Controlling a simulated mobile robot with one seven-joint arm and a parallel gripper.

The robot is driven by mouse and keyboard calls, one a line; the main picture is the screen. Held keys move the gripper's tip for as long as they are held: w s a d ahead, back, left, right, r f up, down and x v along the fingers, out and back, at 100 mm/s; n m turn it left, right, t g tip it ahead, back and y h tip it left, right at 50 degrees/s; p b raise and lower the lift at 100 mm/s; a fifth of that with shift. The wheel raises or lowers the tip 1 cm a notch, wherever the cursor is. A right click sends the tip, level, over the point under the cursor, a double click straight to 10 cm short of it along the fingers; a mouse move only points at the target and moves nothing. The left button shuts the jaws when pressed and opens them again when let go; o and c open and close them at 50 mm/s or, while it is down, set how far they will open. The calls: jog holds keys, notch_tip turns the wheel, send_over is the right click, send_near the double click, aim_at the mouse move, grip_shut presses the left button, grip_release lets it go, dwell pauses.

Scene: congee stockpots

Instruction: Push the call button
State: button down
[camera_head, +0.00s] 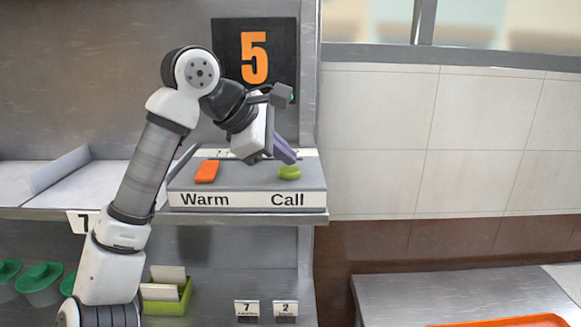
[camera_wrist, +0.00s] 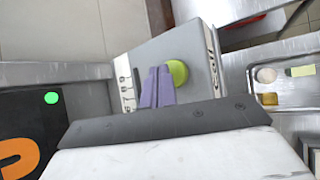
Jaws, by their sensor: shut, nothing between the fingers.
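The call button (camera_head: 289,172) is a round yellow-green knob on top of a grey box (camera_head: 248,201) labelled "Warm" and "Call", above the word "Call". It also shows in the wrist view (camera_wrist: 178,73), just beyond my fingertips and to their right. An orange rectangular button (camera_head: 207,171) sits on the left of the box, above "Warm". My gripper (camera_head: 291,158) has purple fingers, shut and empty, pointing down just above the call button. In the wrist view the fingers (camera_wrist: 158,80) partly overlap the button's left edge. I cannot tell whether they touch it.
A black panel with an orange 5 (camera_head: 254,58) hangs behind the box. The box stands on a metal shelf (camera_head: 308,219). An orange tray (camera_head: 520,321) lies on a table at lower right.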

aim_at(283, 171)
notch_tip(283, 171, up, 6)
jog(key=p, duration=0.5)
dwell(0.4)
